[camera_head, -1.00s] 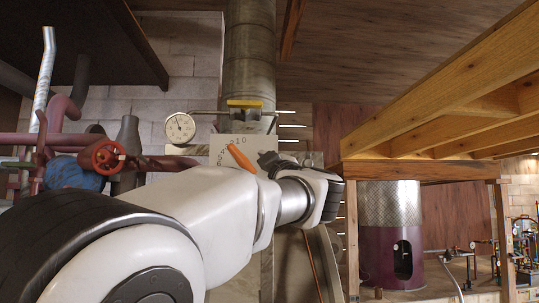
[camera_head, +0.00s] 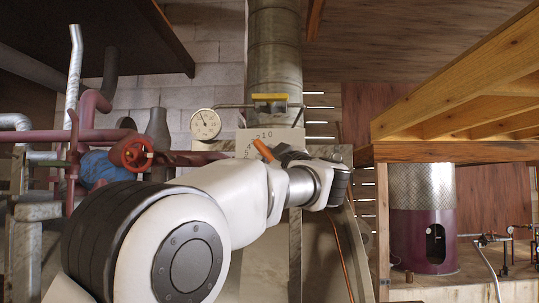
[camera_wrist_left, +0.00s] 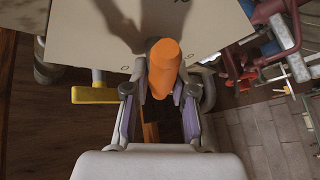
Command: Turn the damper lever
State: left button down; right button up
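The damper lever has an orange handle (camera_head: 263,150) in front of a pale plate (camera_head: 299,138) with numbers, on the large metal duct. It tilts up to the left. In the left wrist view the orange handle (camera_wrist_left: 163,68) points toward the camera between the finger ends. My left gripper (camera_head: 288,155) is at the plate, partly hidden behind my own wrist. In the left wrist view its fingers (camera_wrist_left: 160,108) stand apart on both sides of the handle, and a gap seems to show beside it. Where the lever joins the plate is hidden. My right gripper is out of view.
A yellow-topped bracket (camera_head: 269,97) is above the plate and a round gauge (camera_head: 205,124) is left of it. A red valve wheel (camera_head: 132,153) and pipes are further left. A wooden frame (camera_head: 440,151) and a purple vessel (camera_head: 423,233) stand right.

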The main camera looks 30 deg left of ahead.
pick_arm(q)
jog(key=shift+s+a+r, duration=0.1)
jog(key=shift+r+m+t, duration=0.1)
jog(key=shift+m+t, duration=0.6)
jog(key=shift+m, duration=0.5)
jog(key=c, duration=1.1)
grip_release()
jog(key=shift+c, duration=0.2)
jog(key=shift+o, duration=0.8)
jog(key=shift+a, duration=0.1)
